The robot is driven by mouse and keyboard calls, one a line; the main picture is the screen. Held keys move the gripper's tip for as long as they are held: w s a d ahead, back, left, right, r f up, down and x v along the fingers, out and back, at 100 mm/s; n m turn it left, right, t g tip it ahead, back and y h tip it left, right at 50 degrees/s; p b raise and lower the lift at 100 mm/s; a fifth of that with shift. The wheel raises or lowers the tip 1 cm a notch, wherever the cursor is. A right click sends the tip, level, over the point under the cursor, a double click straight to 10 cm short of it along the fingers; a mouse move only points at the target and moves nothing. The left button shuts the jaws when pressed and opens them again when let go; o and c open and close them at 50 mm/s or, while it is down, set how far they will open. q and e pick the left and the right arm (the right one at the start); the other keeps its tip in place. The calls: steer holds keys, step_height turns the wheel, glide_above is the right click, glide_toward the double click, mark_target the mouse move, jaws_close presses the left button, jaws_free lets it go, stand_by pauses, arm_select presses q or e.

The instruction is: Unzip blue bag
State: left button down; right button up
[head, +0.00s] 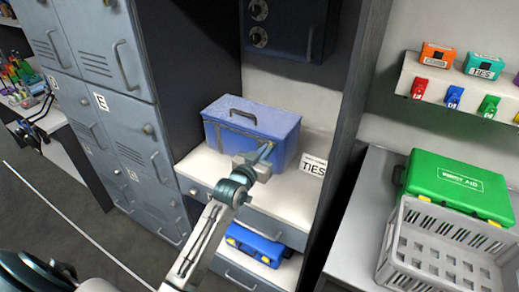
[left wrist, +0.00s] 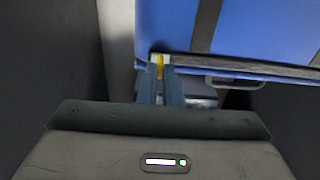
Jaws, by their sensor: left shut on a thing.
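The blue bag (head: 252,127) stands upright on a white shelf in the grey cabinet, with a dark handle on top. In the left wrist view the bag (left wrist: 170,25) fills the upper right, with a pale zip line along its near edge. My left gripper (head: 265,154) reaches the bag's front right side. In the left wrist view the left gripper (left wrist: 160,75) is shut on a small yellow zip pull (left wrist: 160,62) at the zip line's left end. The fingers partly hide the pull. My right gripper is not in view.
A drawer sits under the white shelf (head: 285,205), with a blue case (head: 256,243) below it. Grey lockers (head: 100,70) stand at left. A green first aid case (head: 455,183) and a grey crate (head: 440,250) are on the right counter.

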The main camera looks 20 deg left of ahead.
arm_select(q)
steer(key=shift+d+f, duration=0.1)
steer(key=shift+d, duration=0.05)
steer(key=c, duration=1.7)
jaws_free()
steer(key=shift+o, duration=0.6)
steer(key=shift+d, duration=0.2)
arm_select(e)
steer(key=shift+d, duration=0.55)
arm_select(q)
steer(key=shift+s, duration=0.1)
